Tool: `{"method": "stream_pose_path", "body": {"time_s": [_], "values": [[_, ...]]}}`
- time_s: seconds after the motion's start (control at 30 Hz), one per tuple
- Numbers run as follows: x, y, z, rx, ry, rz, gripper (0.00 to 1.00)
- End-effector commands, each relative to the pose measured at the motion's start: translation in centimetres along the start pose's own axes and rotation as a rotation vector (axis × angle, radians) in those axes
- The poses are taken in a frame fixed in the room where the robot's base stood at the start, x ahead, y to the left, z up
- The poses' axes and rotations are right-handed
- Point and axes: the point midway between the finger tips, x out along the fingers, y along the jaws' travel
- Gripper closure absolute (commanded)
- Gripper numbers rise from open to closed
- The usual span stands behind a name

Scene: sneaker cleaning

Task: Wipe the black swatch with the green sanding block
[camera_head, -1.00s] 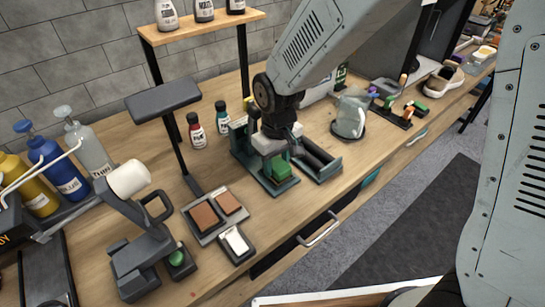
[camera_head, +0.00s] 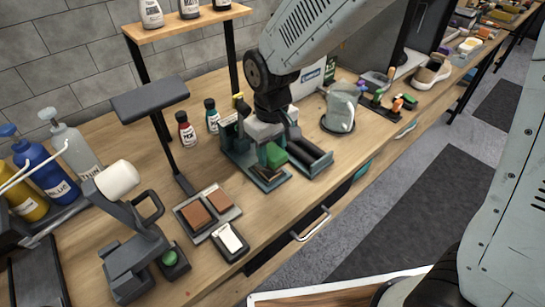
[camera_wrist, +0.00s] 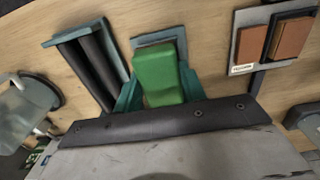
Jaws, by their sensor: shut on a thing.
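My gripper (camera_head: 275,158) is shut on the green sanding block (camera_head: 276,154). It holds the block just above a teal holder (camera_head: 286,180). In the wrist view the block (camera_wrist: 158,76) sits between the two teal fingers, in front of the holder's bare far end (camera_wrist: 160,38). A grey plate (camera_head: 236,211) with two brown swatches (camera_head: 195,215) lies to the left and nearer. I cannot pick out a clearly black swatch; a dark frame surrounds one brown swatch (camera_wrist: 291,36) in the wrist view.
A teal tray with dark rollers (camera_head: 308,150) stands close right of the gripper. A white pad in a black tray (camera_head: 230,238) lies near the front edge. Two small bottles (camera_head: 187,132) and a lamp-like stand (camera_head: 150,98) are left. Bare wood lies between holder and plate.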

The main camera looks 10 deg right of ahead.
Motion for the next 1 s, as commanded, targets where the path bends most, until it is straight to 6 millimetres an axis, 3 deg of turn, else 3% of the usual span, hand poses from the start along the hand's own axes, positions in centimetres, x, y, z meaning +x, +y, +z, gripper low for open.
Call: {"method": "stream_pose_path", "body": {"time_s": [0.2,0.63,1.0], "values": [[-1.6,0.0,0.0,0.000,0.002,0.000,0.84],[-2.1,0.0,0.0,0.000,0.002,0.000,0.84],[-4.7,0.0,0.0,0.000,0.001,0.000,0.84]]}}
